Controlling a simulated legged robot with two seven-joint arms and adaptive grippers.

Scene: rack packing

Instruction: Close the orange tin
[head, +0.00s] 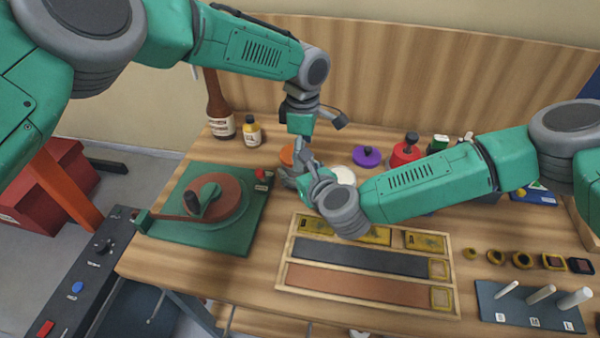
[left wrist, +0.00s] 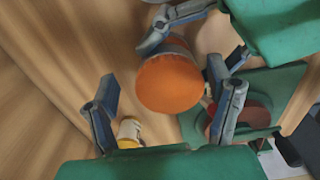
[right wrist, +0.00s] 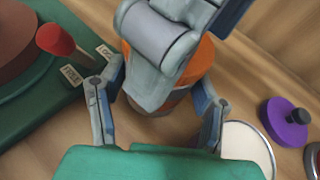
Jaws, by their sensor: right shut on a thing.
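The orange tin (head: 287,155) stands on the bench right of the green turntable base, partly hidden by my grippers. In the left wrist view its round orange top (left wrist: 170,84) faces the camera, with a grey band below. Its side (right wrist: 187,88) shows in the right wrist view. My right gripper (right wrist: 158,108) is shut on the tin from the side, one finger on each side. My left gripper (left wrist: 165,112) is above the tin, its fingers spread wide and apart from the orange top. I cannot tell whether the top is fully seated.
A pale round dish with a metal rim (right wrist: 246,146) sits close beside the tin. A purple knobbed piece (head: 367,156) and a red one (head: 405,151) are farther right. A red-topped lever (right wrist: 54,39) stands on the left. A wooden tray (head: 368,306) lies in front.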

